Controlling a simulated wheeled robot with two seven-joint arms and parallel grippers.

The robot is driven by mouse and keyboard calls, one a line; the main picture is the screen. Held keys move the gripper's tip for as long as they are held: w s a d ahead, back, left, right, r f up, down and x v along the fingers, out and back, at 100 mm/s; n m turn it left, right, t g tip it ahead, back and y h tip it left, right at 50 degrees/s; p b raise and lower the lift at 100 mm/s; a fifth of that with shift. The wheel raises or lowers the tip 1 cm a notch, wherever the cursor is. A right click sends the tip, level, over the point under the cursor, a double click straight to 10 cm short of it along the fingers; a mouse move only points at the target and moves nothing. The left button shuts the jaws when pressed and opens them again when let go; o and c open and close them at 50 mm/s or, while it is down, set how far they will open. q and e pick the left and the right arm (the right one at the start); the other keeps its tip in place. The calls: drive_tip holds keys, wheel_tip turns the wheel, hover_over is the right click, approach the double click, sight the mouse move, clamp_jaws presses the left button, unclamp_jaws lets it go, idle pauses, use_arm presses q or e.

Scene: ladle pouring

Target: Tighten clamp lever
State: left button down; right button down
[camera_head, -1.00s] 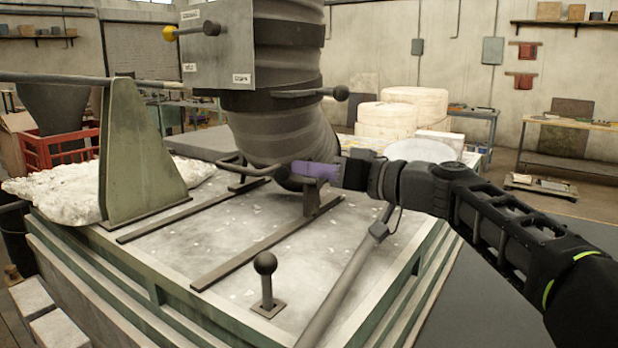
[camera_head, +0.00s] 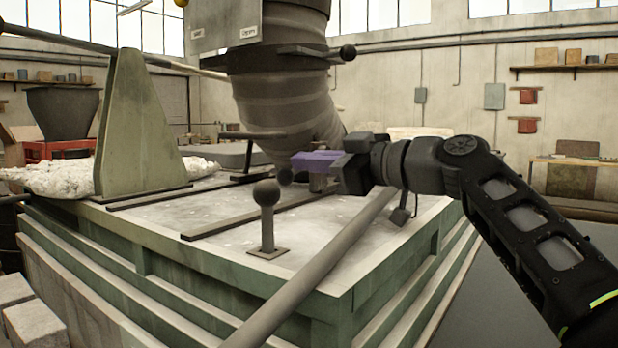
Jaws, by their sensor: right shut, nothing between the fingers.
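A ladle-like ribbed dark vessel (camera_head: 285,90) stands tilted over the base. A lever with a ball knob (camera_head: 348,52) sticks out to the right from its collar. A second ball-knobbed lever (camera_head: 267,215) stands upright on the base's top. I cannot tell which of these is the clamp lever. My right gripper (camera_head: 300,162), with purple fingers, comes in from the right and is shut and empty beside the vessel's lower end. A small dark ball (camera_head: 285,176) shows just below its fingertips; whether they touch is unclear. My left gripper is not in view.
The green-edged base (camera_head: 330,285) carries dark rails (camera_head: 250,215) and a tall green bracket (camera_head: 140,125). A long grey bar (camera_head: 310,275) slants across the front, under my right arm. Pale lumpy material (camera_head: 50,180) lies at left. Floor is open at right.

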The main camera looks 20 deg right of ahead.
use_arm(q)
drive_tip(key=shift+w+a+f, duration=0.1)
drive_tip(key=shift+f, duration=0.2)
use_arm(e)
drive_tip(key=shift+f+n, duration=0.2)
drive_tip(key=shift+n, duration=0.1)
